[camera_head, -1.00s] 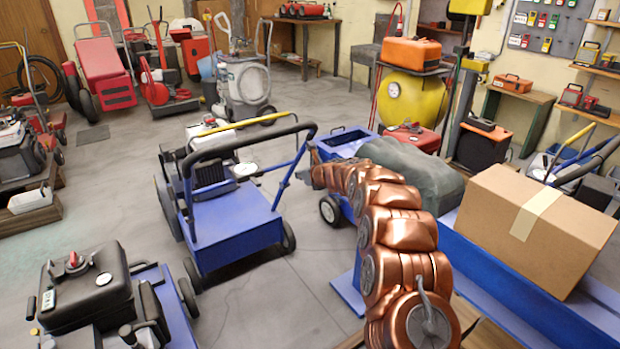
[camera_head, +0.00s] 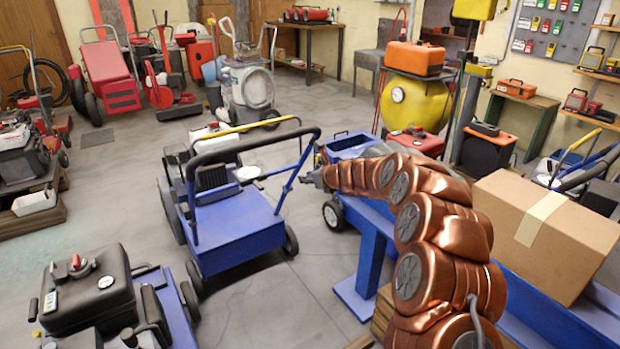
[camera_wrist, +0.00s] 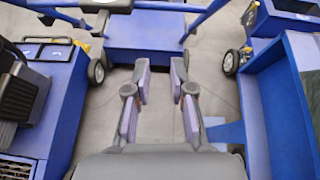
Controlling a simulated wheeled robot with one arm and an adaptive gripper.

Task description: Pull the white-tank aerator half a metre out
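The white-tank aerator stands mid-floor in the head view, with a blue deck (camera_head: 236,226), a small white tank (camera_head: 212,136) at its far side and a black-topped push handle (camera_head: 250,143) on blue bars. In the wrist view its blue body (camera_wrist: 150,32) lies ahead, with handle bars crossing the top. My gripper (camera_head: 316,178) is to the right of the handle in the head view, partly hard to make out. In the wrist view my gripper (camera_wrist: 160,85) has its two fingers apart, with only floor between them.
A similar blue aerator with a black tank (camera_head: 88,290) stands close at front left. A blue bench (camera_head: 470,262) with a cardboard box (camera_head: 543,233) is on the right. A blue wheeled box (camera_head: 349,145) stands behind my gripper. Grey floor (camera_head: 265,305) is free in front of the aerator.

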